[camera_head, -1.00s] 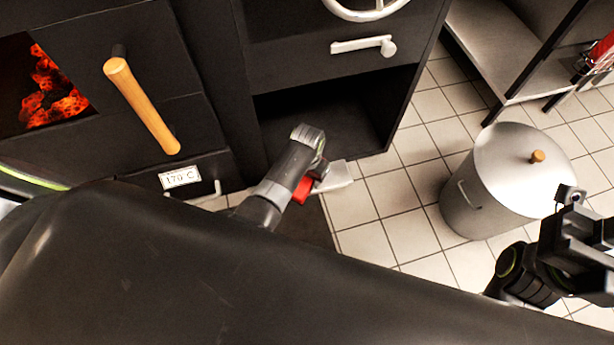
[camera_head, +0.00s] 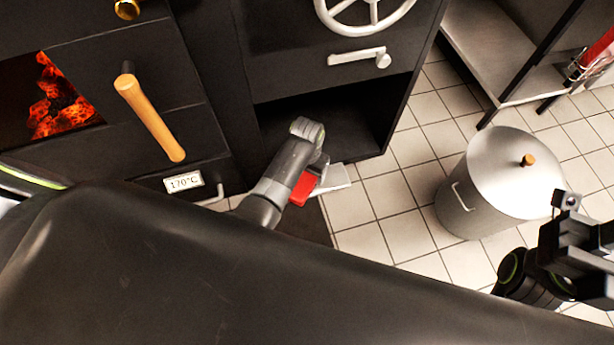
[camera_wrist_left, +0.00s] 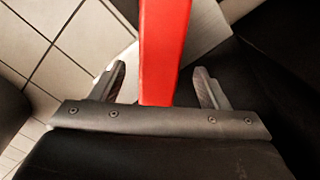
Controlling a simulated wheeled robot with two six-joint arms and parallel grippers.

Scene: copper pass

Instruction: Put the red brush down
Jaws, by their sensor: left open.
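The red brush (camera_head: 303,188) shows as a small red piece beside my left wrist, low in front of the dark open compartment. In the left wrist view the red brush (camera_wrist_left: 164,50) is a long, straight red bar running between the two fingers. My left gripper (camera_wrist_left: 162,84) is open, with a visible gap on each side of the bar. In the head view the wrist largely hides my left gripper (camera_head: 318,172). A pale flat piece (camera_head: 336,178) lies beside the red; I cannot tell whether it belongs to the brush. My right gripper (camera_head: 585,250) is dark and partly cut off at the right edge.
A black oven with a glowing window (camera_head: 60,100) and wooden handle (camera_head: 150,120) stands at the left. The dark open compartment (camera_head: 345,120) is behind my left wrist. A lidded metal pot (camera_head: 490,185) stands on the tiles. Tiled floor (camera_head: 385,205) is clear between them.

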